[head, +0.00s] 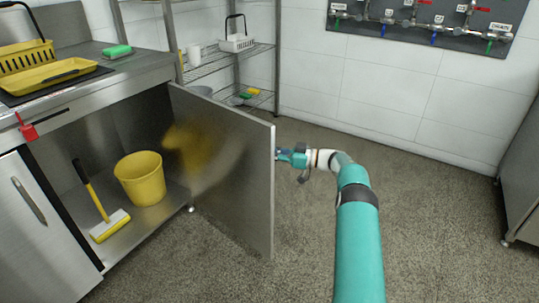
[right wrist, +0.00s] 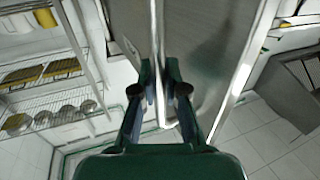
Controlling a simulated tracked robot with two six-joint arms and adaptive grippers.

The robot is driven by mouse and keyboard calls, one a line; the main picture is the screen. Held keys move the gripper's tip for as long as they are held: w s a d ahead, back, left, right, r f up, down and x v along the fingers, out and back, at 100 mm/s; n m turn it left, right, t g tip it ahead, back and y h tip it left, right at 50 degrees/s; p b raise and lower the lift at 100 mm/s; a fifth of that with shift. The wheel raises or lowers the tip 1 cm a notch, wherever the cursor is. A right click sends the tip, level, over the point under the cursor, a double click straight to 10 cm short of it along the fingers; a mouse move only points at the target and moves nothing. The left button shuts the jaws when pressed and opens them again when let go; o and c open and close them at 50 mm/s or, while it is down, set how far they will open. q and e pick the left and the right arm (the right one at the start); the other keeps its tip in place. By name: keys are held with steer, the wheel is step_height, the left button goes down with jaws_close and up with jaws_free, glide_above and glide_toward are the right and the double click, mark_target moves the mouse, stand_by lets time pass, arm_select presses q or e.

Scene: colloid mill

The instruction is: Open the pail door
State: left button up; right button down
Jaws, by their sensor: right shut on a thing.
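The pail door (head: 232,165) is a grey metal panel, swung wide open from the steel cabinet under the counter. Its panel also shows in the right wrist view (right wrist: 215,60). Inside the cabinet stands a yellow pail (head: 141,180), upright. My right gripper (head: 281,155) is at the outer side of the door, near its free edge. In the right wrist view its fingers (right wrist: 160,98) are shut on a thin bright bar, seemingly the door handle (right wrist: 158,60). The door hides part of the grip in the head view. My left gripper is not in view.
A closed door (head: 27,225) with a bar handle is at far left. A wire shelf (head: 223,60) stands behind the door. The floor (head: 300,240) right of the door is open.

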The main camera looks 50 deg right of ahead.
steer(key=shift+w+r, duration=0.1)
steer(key=shift+r, duration=0.05)
steer(key=c, duration=1.2)
jaws_free()
steer(key=shift+s, duration=0.2)
steer(key=shift+s+d, duration=0.1)
steer(key=v, duration=1.1)
steer(key=shift+s+f, duration=0.2)
steer(key=shift+s, duration=0.15)
steer(key=shift+d, duration=0.15)
